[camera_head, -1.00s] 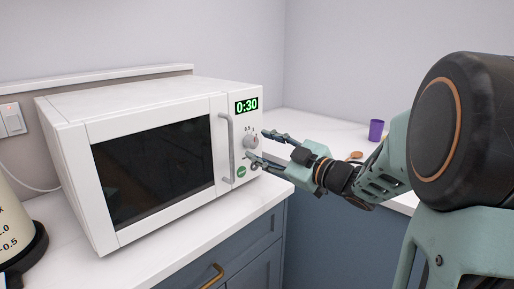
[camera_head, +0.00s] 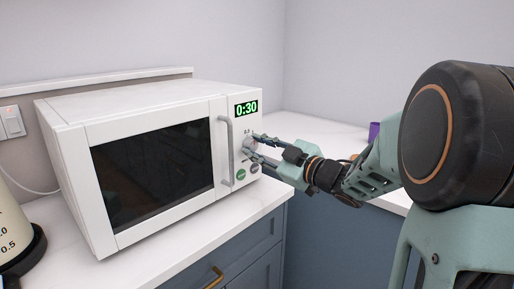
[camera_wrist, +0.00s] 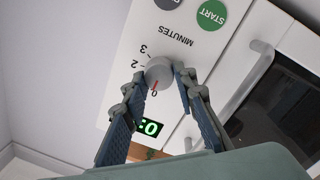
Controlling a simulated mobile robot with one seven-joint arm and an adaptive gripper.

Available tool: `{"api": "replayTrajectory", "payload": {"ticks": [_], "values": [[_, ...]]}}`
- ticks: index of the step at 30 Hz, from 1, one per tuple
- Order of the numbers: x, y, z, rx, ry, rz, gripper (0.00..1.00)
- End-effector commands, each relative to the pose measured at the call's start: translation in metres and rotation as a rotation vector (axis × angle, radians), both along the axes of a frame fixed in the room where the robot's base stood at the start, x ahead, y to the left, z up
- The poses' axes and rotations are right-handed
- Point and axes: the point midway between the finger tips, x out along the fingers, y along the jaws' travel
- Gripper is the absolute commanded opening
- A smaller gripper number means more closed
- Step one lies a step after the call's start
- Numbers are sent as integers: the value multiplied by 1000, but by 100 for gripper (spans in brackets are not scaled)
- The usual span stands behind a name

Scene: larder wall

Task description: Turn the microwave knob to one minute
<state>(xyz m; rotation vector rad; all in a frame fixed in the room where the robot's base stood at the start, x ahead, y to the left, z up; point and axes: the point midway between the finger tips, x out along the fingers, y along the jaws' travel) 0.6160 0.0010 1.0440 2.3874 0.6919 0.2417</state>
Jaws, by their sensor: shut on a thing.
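The white microwave (camera_head: 150,165) stands on the counter with its door shut, and its green display (camera_head: 246,108) reads 0:30. Its grey knob (camera_wrist: 159,71) sits on the control panel below the display. In the wrist view the panel is upside down, and the knob's red mark lies on the side near the 0. The 2 and 3 of the MINUTES scale show beside the knob. My gripper (camera_head: 250,145) is shut on the knob, with one finger on each side. In the head view the fingers hide much of the knob.
The vertical door handle (camera_head: 225,151) is close left of my fingers. A green START button (camera_wrist: 211,14) and a grey button (camera_wrist: 167,3) are near the knob. A purple cup (camera_head: 374,132) stands at the back right, partly hidden by my arm.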

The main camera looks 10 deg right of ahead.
Motion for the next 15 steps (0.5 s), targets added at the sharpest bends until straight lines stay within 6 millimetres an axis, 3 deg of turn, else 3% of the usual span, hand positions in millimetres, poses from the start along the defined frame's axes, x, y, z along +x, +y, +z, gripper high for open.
{"api": "replayTrajectory", "payload": {"ticks": [15], "values": [[0, 0, 7, 185, 137, 1, 2]]}}
